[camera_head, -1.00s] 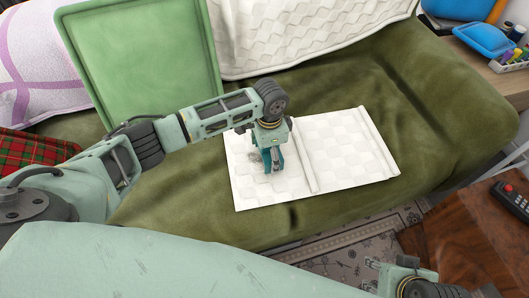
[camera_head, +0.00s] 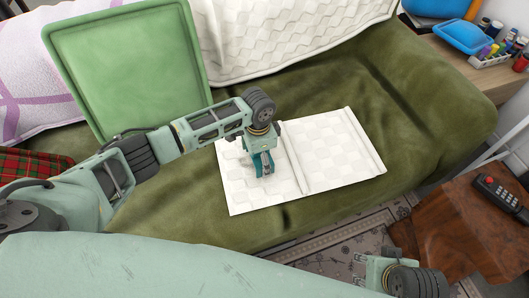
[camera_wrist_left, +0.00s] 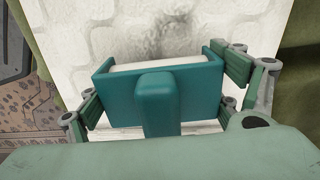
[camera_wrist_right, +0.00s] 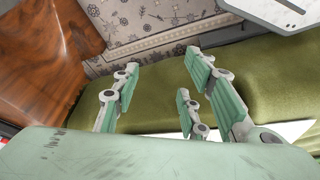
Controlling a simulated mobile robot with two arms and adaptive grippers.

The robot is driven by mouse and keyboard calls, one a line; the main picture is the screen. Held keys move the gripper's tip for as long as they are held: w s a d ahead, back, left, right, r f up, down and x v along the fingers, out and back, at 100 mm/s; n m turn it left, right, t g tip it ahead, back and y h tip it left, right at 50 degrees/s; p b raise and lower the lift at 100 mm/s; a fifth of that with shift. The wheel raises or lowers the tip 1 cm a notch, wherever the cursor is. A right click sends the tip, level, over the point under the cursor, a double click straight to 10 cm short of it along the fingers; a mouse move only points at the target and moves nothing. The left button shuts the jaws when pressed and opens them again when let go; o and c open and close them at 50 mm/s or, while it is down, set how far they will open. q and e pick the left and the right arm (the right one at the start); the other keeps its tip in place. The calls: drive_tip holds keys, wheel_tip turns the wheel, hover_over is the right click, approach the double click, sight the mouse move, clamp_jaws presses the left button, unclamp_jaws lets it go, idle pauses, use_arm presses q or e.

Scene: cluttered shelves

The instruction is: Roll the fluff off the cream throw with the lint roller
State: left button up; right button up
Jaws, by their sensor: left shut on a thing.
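The cream throw (camera_head: 325,150) lies spread on the olive green sofa, with a raised fold across its middle. My left gripper (camera_head: 262,160) is over the throw's left half, shut on the teal lint roller (camera_head: 258,168). In the left wrist view the lint roller (camera_wrist_left: 158,95) shows a teal frame with a white roll, close to the throw; I cannot tell if it touches. A grey smudge (camera_wrist_left: 148,44) shows just beyond it, perhaps fluff or shadow. My right gripper (camera_wrist_right: 165,75) is open and empty, in front of the sofa, away from the throw.
A green square cushion (camera_head: 130,65) leans at the back left, beside a white quilted cover (camera_head: 290,35). A wooden stand (camera_head: 460,230) with a remote (camera_head: 500,195) is at the right. The sofa right of the throw is clear.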

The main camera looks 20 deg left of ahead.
sight(234, 169)
use_arm(q)
drive_tip(key=shift+s+a+f+p, duration=0.15)
drive_tip(key=shift+s+a+p, duration=0.5)
drive_tip(key=shift+a, duration=0.2)
drive_tip(key=shift+s+a+p, duration=0.4)
drive_tip(key=shift+a+p, duration=0.15)
drive_tip(key=shift+a, duration=0.05)
drive_tip(key=shift+s+a+p, duration=0.35)
drive_tip(key=shift+a+p, duration=0.3)
drive_tip(key=shift+p, duration=0.05)
drive_tip(key=shift+s+a+r+p, duration=0.2)
drive_tip(key=shift+a+p, duration=0.2)
drive_tip(key=shift+s+a+f+p, duration=0.1)
drive_tip(key=shift+s+a+p, duration=0.65)
drive_tip(key=shift+a, duration=0.35)
use_arm(e)
drive_tip(key=s+f, duration=0.2)
drive_tip(key=f, duration=0.8)
drive_tip(key=s+f+g, duration=0.1)
drive_tip(key=s+f, duration=0.2)
drive_tip(key=f, duration=0.7)
drive_tip(key=shift+d, duration=0.2)
drive_tip(key=shift+s+f, duration=0.1)
